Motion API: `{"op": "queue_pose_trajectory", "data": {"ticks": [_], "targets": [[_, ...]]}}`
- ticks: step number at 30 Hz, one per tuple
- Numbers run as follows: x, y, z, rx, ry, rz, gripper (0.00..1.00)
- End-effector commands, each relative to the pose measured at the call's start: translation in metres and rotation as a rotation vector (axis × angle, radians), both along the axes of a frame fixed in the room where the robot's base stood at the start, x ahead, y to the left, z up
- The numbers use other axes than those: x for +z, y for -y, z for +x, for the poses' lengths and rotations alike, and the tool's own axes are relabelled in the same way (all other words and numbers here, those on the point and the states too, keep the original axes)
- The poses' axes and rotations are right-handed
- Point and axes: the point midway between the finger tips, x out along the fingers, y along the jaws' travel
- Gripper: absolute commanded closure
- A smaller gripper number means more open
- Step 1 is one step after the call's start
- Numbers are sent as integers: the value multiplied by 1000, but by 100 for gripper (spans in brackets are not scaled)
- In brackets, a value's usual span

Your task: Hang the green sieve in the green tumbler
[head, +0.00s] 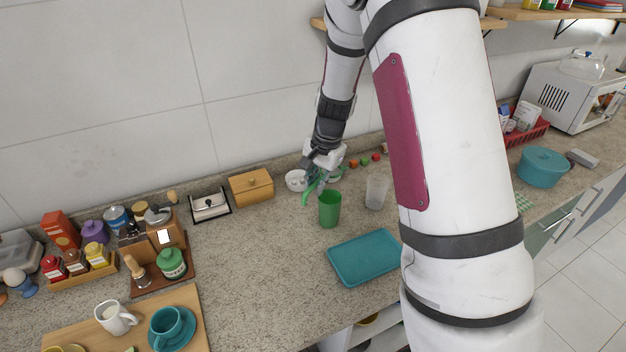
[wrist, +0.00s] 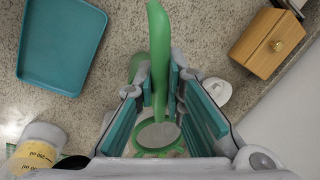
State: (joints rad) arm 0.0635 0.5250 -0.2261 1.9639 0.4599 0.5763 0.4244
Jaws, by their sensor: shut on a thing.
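The green tumbler (head: 330,210) stands upright on the counter behind the teal tray. My gripper (head: 318,182) is just behind and left of its rim, above the counter. In the wrist view my gripper (wrist: 160,98) is shut on the handle of the green sieve (wrist: 159,40). The handle runs up the picture between the teal finger pads, and the sieve's round ring and mesh show below, near the palm. In the head view a green part of the sieve (head: 308,194) hangs beside the fingers. In the wrist view the tumbler (wrist: 137,63) is mostly hidden behind a finger.
A frosted clear tumbler (head: 377,192) stands right of the green one. The teal tray (head: 364,257) lies in front. A wooden box (head: 251,188) and a white dish (head: 296,180) stand at the back left. Counter left of the tray is clear.

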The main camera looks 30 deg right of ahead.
Motion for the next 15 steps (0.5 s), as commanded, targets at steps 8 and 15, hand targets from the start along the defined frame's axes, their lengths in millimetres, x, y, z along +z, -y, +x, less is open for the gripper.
{"op": "queue_pose_trajectory", "data": {"ticks": [8, 15], "targets": [[-2, 0, 0, -1, 3, -1, 100], [-20, 0, 1, 0, 1, 0, 100]]}}
